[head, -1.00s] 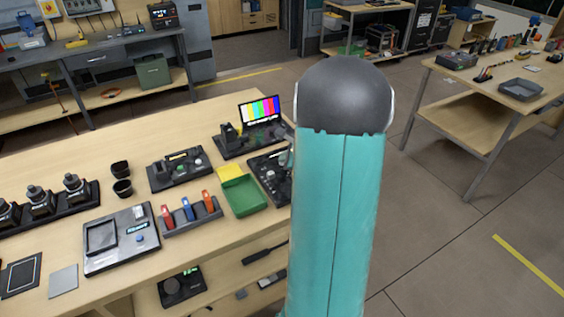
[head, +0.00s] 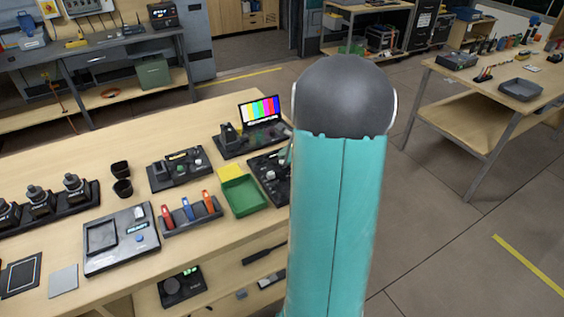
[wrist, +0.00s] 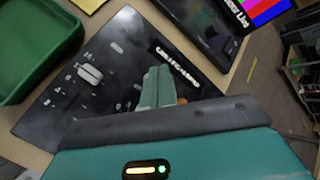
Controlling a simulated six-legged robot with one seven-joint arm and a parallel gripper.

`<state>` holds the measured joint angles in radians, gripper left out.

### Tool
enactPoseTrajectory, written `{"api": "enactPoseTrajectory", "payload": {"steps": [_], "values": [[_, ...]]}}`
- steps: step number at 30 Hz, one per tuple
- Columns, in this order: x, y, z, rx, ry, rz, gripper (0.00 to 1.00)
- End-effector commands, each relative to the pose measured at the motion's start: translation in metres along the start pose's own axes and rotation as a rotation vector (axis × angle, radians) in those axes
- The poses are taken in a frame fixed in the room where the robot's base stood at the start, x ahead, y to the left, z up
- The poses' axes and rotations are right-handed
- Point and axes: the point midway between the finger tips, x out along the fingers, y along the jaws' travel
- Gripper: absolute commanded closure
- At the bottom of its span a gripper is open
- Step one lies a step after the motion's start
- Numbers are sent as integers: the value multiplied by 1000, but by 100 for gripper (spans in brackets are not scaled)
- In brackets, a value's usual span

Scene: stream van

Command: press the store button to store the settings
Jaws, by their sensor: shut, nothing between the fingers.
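A black control panel (wrist: 125,42) fills the middle of the wrist view. An orange spot (wrist: 182,101) shows just right of the fingers, partly hidden. I cannot tell which control is the store button, or whether the fingertips touch the panel. In the head view the panel (head: 262,167) is partly hidden by my arm.
A green tray (head: 243,196) lies left of the panel. A colour-bar screen (head: 260,109) stands behind it. A switcher box (head: 180,168), a rack with red and blue handles (head: 190,214) and a grey console (head: 122,240) share the bench.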

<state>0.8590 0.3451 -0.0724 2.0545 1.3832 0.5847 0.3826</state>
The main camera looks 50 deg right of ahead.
Motion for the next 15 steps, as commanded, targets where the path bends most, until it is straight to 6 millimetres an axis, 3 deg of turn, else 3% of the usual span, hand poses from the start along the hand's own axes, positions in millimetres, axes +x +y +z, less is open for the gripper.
{"api": "enactPoseTrajectory", "payload": {"steps": [15], "values": [[-28, -21, 21, -2, -1, -1, 100]]}}
